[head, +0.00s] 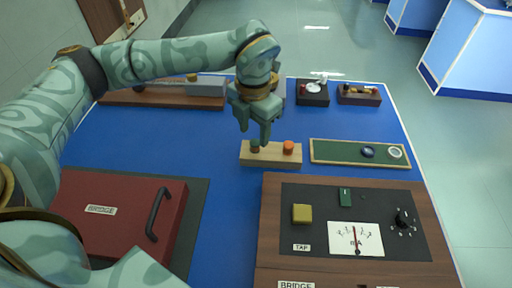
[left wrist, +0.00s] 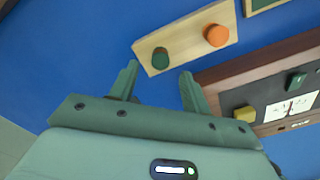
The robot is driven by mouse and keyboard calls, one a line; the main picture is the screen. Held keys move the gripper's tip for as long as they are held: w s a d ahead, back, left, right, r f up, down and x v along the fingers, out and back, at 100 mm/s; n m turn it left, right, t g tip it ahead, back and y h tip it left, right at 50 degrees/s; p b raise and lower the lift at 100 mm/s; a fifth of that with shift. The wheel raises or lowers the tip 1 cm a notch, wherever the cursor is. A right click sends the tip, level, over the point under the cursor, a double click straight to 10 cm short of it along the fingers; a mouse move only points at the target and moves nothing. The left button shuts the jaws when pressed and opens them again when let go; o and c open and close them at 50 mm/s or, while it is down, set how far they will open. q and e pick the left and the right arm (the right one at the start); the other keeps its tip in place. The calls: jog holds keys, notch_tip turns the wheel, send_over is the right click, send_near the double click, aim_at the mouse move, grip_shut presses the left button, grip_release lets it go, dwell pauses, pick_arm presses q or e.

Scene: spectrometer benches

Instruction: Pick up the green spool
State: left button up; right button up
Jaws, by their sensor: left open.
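The green spool (left wrist: 160,57) stands on a pale wooden block (head: 262,159), beside an orange spool (head: 288,147). The block (left wrist: 180,42) and the orange spool (left wrist: 216,35) also show in the left wrist view. My left gripper (head: 258,140) points down over the left end of the block. In the left wrist view my left gripper (left wrist: 158,72) is open and empty, and the green spool lies just beyond the gap between its fingertips. In the head view the gripper largely hides the green spool. My right gripper is not in view.
A green tray (head: 335,160) with two round lenses lies right of the block. A wooden meter panel (head: 265,230) is in front, and a red BRIDGE case (head: 100,235) at the left. Small instruments (head: 313,98) stand behind. Blue tabletop (head: 220,165) is clear left of the block.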

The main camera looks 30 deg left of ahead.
aim_at(255, 142)
pick_arm(q)
jog(key=f+b, duration=0.1)
jog(key=f, duration=0.3)
jog(key=shift+w+f+b, duration=0.2)
jog(key=shift+f+b, duration=0.1)
jog(key=shift+b, duration=0.05)
jog(key=shift+r, duration=0.2)
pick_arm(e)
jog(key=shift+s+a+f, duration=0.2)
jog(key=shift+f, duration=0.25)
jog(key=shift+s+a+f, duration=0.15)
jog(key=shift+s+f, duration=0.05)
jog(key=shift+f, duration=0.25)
pick_arm(q)
grip_shut()
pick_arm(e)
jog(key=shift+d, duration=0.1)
